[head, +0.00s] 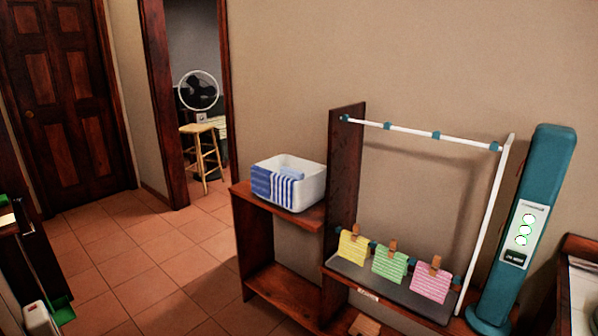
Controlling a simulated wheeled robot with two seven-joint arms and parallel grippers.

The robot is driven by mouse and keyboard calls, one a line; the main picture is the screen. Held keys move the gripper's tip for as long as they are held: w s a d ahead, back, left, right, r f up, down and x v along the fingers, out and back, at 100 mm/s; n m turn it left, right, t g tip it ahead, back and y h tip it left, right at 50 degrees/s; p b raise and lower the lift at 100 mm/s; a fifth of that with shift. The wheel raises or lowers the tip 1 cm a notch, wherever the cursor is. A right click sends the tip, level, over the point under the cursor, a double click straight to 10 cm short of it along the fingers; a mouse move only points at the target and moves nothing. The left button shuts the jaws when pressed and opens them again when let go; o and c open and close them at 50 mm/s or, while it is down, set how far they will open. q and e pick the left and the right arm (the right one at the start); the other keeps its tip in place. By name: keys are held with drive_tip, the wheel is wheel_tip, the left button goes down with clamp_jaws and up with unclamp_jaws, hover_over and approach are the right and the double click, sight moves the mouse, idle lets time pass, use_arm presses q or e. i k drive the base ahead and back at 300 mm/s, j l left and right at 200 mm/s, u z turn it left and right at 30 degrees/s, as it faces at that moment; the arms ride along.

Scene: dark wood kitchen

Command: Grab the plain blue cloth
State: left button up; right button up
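A white basket (310,186) stands on top of the low wooden shelf, left of the drying rack. A light blue cloth (292,173) shows inside it near the rim and looks plain at this size. A darker blue cloth (260,182) hangs over the basket's front left side; its fine pattern is too small to tell. A blue-and-white striped cloth (283,190) hangs beside it. Neither of my grippers shows in the head view.
Yellow (352,247), green (389,264) and pink (430,282) striped cloths hang from clothespins on the rack's lower bar. The rack's white upper bar (410,131) is empty. A teal tower (524,225) stands right. The tiled floor (150,260) is open at left.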

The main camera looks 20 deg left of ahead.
sight(260, 177)
drive_tip(key=i+j, duration=0.25)
drive_tip(key=i+j+z, duration=0.15)
drive_tip(key=j, duration=0.25)
drive_tip(key=i+j, duration=0.3)
drive_tip(key=i+j+z, duration=0.1)
drive_tip(key=j, duration=0.35)
drive_tip(key=i+j, duration=0.3)
drive_tip(key=i+j+z, duration=0.15)
drive_tip(key=j, duration=0.3)
drive_tip(key=i+j, duration=0.25)
drive_tip(key=j, duration=0.15)
drive_tip(key=i+j+z, duration=0.1)
drive_tip(key=j, duration=0.3)
drive_tip(key=i, duration=0.1)
